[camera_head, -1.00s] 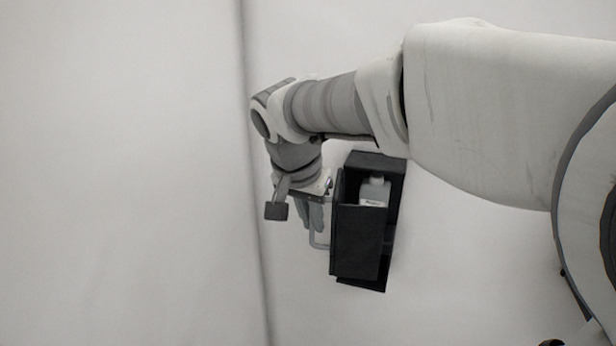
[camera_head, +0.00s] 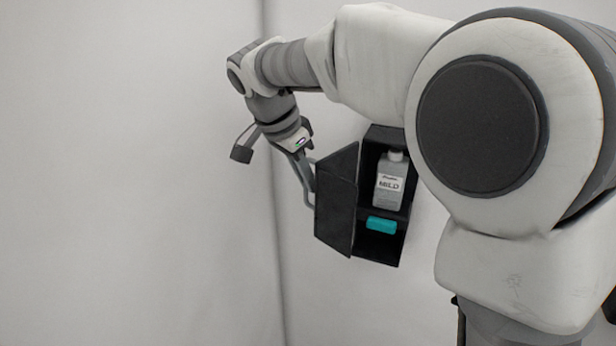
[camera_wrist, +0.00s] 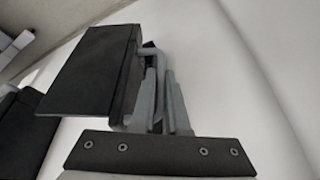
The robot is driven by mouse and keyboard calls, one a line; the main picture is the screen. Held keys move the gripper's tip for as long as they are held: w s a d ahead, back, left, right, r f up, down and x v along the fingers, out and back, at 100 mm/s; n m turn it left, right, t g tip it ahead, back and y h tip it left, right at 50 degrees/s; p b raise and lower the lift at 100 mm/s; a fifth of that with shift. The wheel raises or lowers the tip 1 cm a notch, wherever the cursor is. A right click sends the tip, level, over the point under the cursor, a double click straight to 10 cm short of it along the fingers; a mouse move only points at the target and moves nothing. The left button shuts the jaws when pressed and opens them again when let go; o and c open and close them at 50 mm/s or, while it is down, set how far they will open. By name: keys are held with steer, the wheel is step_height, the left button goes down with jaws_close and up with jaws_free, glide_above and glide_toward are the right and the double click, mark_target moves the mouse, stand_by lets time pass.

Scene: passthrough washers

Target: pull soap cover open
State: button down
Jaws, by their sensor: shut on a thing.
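The black soap cover (camera_head: 336,200) is a hinged door on a black wall box (camera_head: 381,254). It stands swung out to the left, its hinge side at the box. A grey bar handle (camera_head: 307,186) is on the cover's outer face. My gripper (camera_head: 303,168) is at the upper part of this handle, left of the cover. In the wrist view my gripper (camera_wrist: 160,95) has its fingers shut around the handle (camera_wrist: 154,56), beside the cover (camera_wrist: 85,70). Inside the box are a white bottle labelled MILD (camera_head: 389,182) and a teal block (camera_head: 382,224) below it.
The wall around the box is pale and bare, with a vertical corner line (camera_head: 272,120) left of the cover. My arm spans the top and right of the head view. Space left of the cover is free.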

stand_by(0.3)
steer(key=c, duration=0.9)
jaws_free()
steer(key=p+v, duration=0.2)
steer(key=v, duration=1.5)
steer(key=shift+r, duration=0.15)
steer(key=s+d+f+n+t+y, duration=0.1)
steer(key=s+d+f+n, duration=0.3)
steer(key=s+d, duration=0.4)
steer(key=s+d+f+n+y, duration=0.1)
steer(key=s+d+f+n, duration=0.35)
steer(key=d, duration=0.55)
steer(key=shift+n+t+y, duration=0.7)
steer(key=shift+n+t, duration=0.05)
steer(key=shift+t, duration=0.05)
steer(key=s+d+f, duration=0.1)
steer(key=s+f, duration=0.1)
steer(key=s+d+f, duration=0.1)
steer(key=s+f, duration=0.1)
steer(key=f, duration=0.1)
steer(key=s+d+f, duration=0.1)
steer(key=s+f, duration=0.2)
steer(key=shift+d, duration=0.1)
